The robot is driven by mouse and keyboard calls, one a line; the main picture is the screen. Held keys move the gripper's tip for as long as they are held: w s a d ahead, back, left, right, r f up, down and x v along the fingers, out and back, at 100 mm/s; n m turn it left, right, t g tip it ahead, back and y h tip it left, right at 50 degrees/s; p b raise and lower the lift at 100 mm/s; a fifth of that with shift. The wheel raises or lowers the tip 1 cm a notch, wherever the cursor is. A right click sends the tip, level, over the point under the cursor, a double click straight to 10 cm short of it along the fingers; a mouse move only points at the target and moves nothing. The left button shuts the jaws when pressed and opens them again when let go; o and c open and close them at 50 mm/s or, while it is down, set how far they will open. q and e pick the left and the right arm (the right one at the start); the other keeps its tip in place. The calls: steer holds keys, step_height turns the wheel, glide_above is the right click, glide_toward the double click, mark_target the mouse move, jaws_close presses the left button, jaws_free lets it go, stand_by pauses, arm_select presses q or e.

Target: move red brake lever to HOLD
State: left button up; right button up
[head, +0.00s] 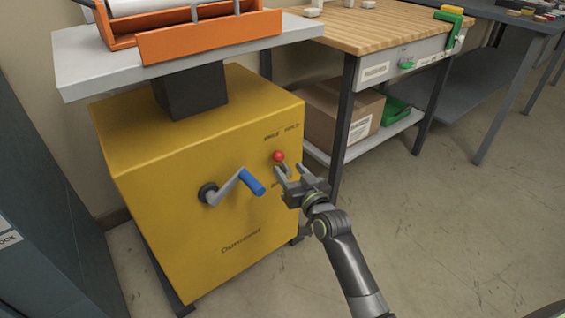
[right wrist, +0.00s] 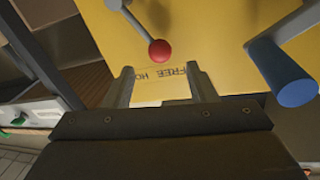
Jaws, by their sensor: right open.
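The red brake lever is a thin grey rod with a red ball knob (head: 279,156) on the front of the yellow cabinet (head: 160,150). The knob also shows in the right wrist view (right wrist: 160,50), above and between the fingertips but apart from them. My right gripper (head: 286,171) is open and empty, close beside the knob in the head view. Its two fingers also show in the right wrist view (right wrist: 160,80). A label reading "FREE HO…" (right wrist: 168,74) shows between the fingers, upside down and partly hidden. My left gripper is not in view.
A crank with a blue handle (head: 252,181) sticks out left of the lever; it is close to the right gripper. A wooden-topped bench (head: 390,27) stands at the right, with a cardboard box (head: 330,112) on its shelf. The floor (head: 450,220) at the right is clear.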

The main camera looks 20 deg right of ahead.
mark_target(281, 159)
steer(key=shift+w+a+b, duration=0.2)
steer(key=shift+w, duration=1.15)
steer(key=shift+w+a+b, duration=0.2)
steer(key=shift+w, duration=1.1)
steer(key=shift+c, duration=0.2)
jaws_close()
